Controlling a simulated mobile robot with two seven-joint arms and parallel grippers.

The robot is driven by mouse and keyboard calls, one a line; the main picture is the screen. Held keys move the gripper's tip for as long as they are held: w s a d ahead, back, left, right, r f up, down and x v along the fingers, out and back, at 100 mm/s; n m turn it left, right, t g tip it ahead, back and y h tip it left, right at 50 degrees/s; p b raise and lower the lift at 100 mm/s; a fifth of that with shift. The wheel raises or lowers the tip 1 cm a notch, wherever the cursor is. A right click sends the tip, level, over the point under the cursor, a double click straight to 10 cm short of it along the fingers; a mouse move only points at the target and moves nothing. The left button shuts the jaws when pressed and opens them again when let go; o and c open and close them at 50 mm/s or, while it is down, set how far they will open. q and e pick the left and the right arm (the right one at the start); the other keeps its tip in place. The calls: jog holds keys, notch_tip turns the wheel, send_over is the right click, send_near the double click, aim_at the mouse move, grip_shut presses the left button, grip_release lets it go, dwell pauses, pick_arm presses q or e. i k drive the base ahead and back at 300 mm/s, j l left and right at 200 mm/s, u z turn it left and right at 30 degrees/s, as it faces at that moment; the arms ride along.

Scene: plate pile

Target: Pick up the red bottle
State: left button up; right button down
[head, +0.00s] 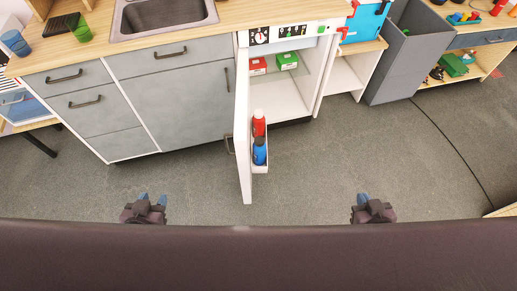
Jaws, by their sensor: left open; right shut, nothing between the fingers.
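The red bottle (259,121) stands in a narrow rack (262,169) on the inner side of an open white cabinet door (243,120). A blue bottle (260,151) stands in the same rack, just in front of the red one, and hides its lower part. My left gripper (152,199) is open and empty, low in the picture, left of the door and well apart from the bottles. My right gripper (362,199) is shut and empty, low in the picture, right of the door and well apart from the bottles.
Grey drawer fronts (175,105) under a wooden counter with a sink (165,17) lie left of the door. Red (257,66) and green (287,61) boxes sit on a shelf inside the cabinet. A grey bin (407,55) stands at right. The grey floor (310,180) in front is clear.

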aim_at(257, 124)
jog(key=i+j, duration=0.15)
jog(key=i, duration=0.25)
jog(key=i+j+u, duration=0.15)
jog(key=i, duration=0.3)
